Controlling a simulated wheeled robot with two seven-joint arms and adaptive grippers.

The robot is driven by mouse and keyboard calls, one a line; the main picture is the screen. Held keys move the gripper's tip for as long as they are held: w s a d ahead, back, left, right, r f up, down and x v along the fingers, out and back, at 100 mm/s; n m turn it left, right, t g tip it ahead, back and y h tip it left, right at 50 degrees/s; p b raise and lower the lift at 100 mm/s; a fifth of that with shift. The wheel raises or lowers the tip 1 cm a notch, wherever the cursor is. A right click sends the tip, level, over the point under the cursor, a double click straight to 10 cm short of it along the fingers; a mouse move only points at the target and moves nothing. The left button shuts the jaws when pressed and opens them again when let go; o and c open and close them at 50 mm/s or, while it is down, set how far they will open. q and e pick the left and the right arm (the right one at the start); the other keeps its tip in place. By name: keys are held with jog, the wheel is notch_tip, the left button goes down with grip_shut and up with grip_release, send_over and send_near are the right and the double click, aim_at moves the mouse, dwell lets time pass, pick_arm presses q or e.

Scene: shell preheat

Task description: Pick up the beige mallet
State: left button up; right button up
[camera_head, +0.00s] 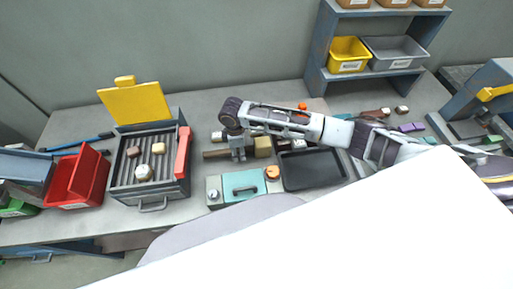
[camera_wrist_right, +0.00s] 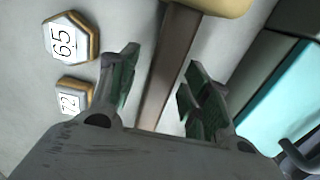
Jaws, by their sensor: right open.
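The beige mallet lies on the bench with its beige head (camera_head: 263,147) to the right and its brown handle (camera_head: 213,155) pointing left. My right gripper (camera_head: 239,157) is over the handle, just left of the head. In the right wrist view, the brown handle (camera_wrist_right: 172,62) runs between the two spread fingers of the gripper (camera_wrist_right: 160,68), and the edge of the beige head (camera_wrist_right: 218,5) shows at the top. The gripper is open and appears apart from the handle on both sides. The gripper hides part of the handle in the head view. My left gripper is not in view.
A teal-lidded box (camera_head: 243,186) sits just in front of the mallet. A dark tray (camera_head: 311,170) is to its right, and a heater with a raised yellow lid (camera_head: 137,104) to its left. Two labelled blocks, 65 (camera_wrist_right: 68,38) and 72 (camera_wrist_right: 73,97), lie beside the handle.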

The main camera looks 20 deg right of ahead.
dwell(0.3)
grip_shut()
jog(key=shift+r, duration=0.1)
dwell(0.4)
notch_tip(320, 180, up, 18)
jog(key=b, duration=0.1)
dwell(0.7)
dwell(0.3)
